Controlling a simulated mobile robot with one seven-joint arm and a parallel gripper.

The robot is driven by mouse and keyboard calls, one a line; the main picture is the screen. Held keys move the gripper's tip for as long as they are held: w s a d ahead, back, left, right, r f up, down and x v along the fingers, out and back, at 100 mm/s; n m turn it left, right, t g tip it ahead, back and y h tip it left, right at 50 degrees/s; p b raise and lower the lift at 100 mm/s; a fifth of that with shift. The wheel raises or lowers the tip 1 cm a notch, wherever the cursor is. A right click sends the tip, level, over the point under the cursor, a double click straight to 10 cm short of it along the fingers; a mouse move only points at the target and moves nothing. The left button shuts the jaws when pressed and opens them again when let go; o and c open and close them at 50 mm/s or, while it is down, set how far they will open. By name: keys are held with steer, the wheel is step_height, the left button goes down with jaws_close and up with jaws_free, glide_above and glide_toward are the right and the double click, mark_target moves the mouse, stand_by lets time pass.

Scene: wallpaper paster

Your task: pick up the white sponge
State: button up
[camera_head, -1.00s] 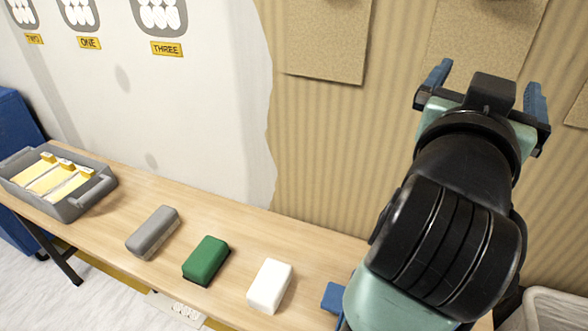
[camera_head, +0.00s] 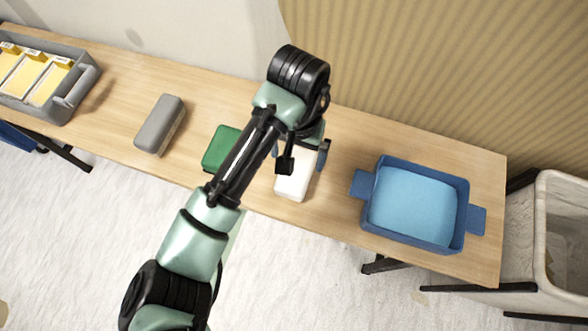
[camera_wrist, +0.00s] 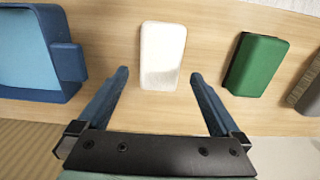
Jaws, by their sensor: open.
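The white sponge (camera_head: 293,184) lies on the wooden table near its front edge, partly hidden by my arm in the head view. In the wrist view the white sponge (camera_wrist: 162,56) lies beyond my fingertips, lined up between them. My gripper (camera_wrist: 159,76) is open and empty, with its two blue fingers spread wider than the sponge. In the head view my gripper (camera_head: 300,152) is over the sponge's far end; I cannot tell its exact height above the table.
A green sponge (camera_head: 220,148) and a grey block (camera_head: 160,124) lie to the left. A blue tray with water-like blue inside (camera_head: 372,222) stands to the right. A grey organiser (camera_head: 84,88) is at the far left and a pale bin (camera_head: 560,190) beyond the right end.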

mark_target(296, 167)
step_height(296, 167, down, 7)
steer(key=shift+w+b, duration=0.1)
steer(key=shift+b, duration=1.1)
steer(key=c, duration=1.2)
